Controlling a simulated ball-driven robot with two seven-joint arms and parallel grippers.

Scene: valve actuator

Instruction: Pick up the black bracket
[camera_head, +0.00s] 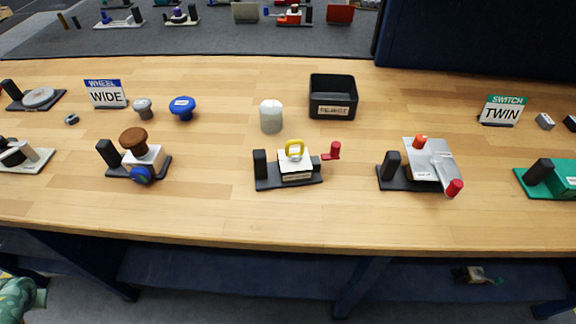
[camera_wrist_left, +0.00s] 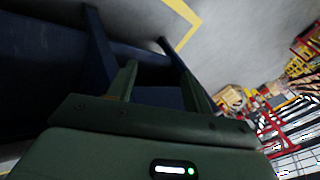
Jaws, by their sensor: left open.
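I cannot tell which part is the black bracket. Several devices on the wooden bench have black bases with a short black upright. One (camera_head: 262,170) stands at the middle, with a white block, a yellow ring and a red-knobbed lever. Another (camera_head: 392,172) is to its right, under a silver plate with a red knob. A third (camera_head: 110,155) is at the left, with a brown knob and a blue knob. My left gripper (camera_wrist_left: 162,82) is open and empty in the left wrist view, away from the bench-top devices. My right gripper is not in view.
A black open bin (camera_head: 332,108) stands behind the middle device, with a white cylinder (camera_head: 271,116) beside it. Signs read WIDE (camera_head: 106,94) and TWIN (camera_head: 502,111). The bench's front strip is clear. Dark blue bench legs (camera_head: 359,284) stand below.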

